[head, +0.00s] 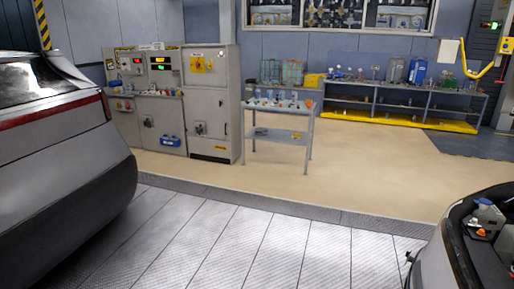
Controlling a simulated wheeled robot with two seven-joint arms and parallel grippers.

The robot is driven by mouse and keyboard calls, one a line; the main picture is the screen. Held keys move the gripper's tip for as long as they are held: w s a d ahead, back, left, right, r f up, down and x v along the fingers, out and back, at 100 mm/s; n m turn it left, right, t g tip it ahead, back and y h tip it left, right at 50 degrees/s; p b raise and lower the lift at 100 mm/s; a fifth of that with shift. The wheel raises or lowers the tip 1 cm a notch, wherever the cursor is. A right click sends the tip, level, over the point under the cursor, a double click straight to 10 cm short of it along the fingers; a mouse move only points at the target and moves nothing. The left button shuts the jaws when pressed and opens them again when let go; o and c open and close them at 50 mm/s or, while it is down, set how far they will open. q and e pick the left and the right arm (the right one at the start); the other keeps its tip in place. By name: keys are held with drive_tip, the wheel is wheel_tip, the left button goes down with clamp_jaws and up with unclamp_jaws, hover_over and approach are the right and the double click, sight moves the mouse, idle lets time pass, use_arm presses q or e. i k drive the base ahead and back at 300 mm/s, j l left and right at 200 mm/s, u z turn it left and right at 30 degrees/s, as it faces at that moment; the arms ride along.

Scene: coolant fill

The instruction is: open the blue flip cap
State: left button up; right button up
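An open car bay (462,245) shows at the right edge, cut off by the frame. Inside it are a grey-white part (488,214) and a small orange part (481,233), too small to tell in detail. Neither of my grippers is in view.
A silver car (60,160) fills the left side. Grey cabinets (212,105) and a small grey table (280,134) with small items stand behind. A long shelf (400,100) stands at the back right. The tiled and beige floor (350,175) between is clear.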

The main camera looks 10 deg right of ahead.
sight(484, 201)
drive_tip(key=i+l+z, duration=0.1)
drive_tip(key=i+z, duration=0.25)
drive_tip(key=i, duration=0.25)
drive_tip(key=i+j+z, duration=0.1)
drive_tip(key=i+z, duration=0.25)
drive_tip(key=i, duration=0.2)
drive_tip(key=i+j+z, duration=0.3)
drive_tip(key=i, duration=0.3)
drive_tip(key=i+l+z, duration=0.15)
drive_tip(key=i+z, duration=1.05)
drive_tip(key=i+j+z, duration=0.25)
drive_tip(key=z, duration=0.15)
